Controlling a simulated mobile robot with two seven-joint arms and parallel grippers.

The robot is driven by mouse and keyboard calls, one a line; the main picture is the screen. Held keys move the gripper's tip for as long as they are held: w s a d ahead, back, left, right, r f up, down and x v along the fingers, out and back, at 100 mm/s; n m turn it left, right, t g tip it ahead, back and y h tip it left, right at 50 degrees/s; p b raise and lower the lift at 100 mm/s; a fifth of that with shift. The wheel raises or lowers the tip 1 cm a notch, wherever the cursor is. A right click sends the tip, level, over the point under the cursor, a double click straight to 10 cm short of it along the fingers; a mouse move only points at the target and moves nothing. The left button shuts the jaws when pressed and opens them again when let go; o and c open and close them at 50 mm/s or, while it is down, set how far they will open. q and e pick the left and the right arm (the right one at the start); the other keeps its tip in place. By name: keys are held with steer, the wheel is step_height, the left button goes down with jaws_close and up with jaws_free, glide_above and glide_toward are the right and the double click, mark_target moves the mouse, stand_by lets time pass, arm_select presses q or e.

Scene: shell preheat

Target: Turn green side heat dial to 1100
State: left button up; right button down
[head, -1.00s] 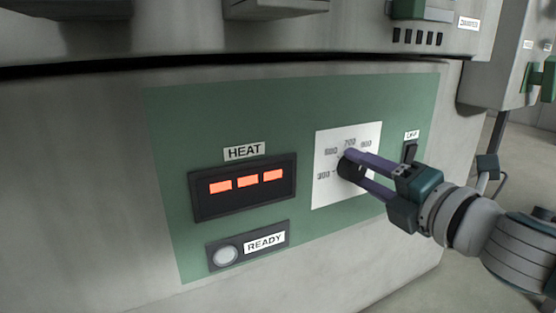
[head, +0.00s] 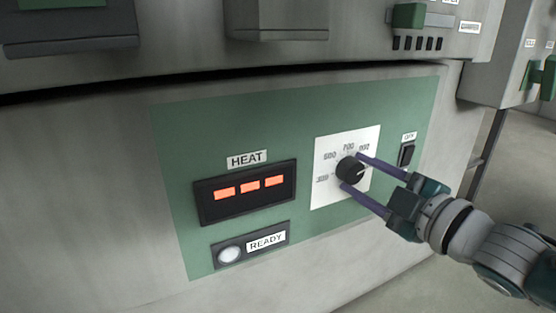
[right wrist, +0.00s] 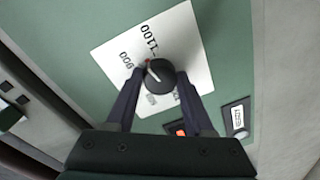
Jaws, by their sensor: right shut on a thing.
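The heat dial (head: 350,171) is a round black knob on a white scale plate (head: 325,198) on the green panel. In the head view the plate shows 300, 500, 700 and 900. My right gripper (head: 352,171) has one finger above the dial and one below, shut on it. In the right wrist view the dial (right wrist: 161,80) sits between the fingers of the gripper (right wrist: 160,86). Its white pointer line with a red tip points between the 900 and 1100 labels. My left gripper is not in view.
The HEAT display (head: 245,192) shows three orange bars, left of the plate. Below it is a round READY lamp (head: 229,255), which looks pale grey. A black switch (head: 406,155) is right of the plate. A housing ledge (head: 275,20) juts out above the panel.

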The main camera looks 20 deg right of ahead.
steer(key=m, duration=0.3)
steer(key=shift+m+p, duration=0.35)
steer(key=shift+m, duration=0.35)
steer(key=shift+c, duration=1.4)
jaws_free()
steer(key=shift+s, duration=0.25)
steer(key=s+d+p, duration=0.1)
steer(key=s+p, duration=0.2)
steer(key=s, duration=0.6)
steer(key=shift+s+d, duration=0.15)
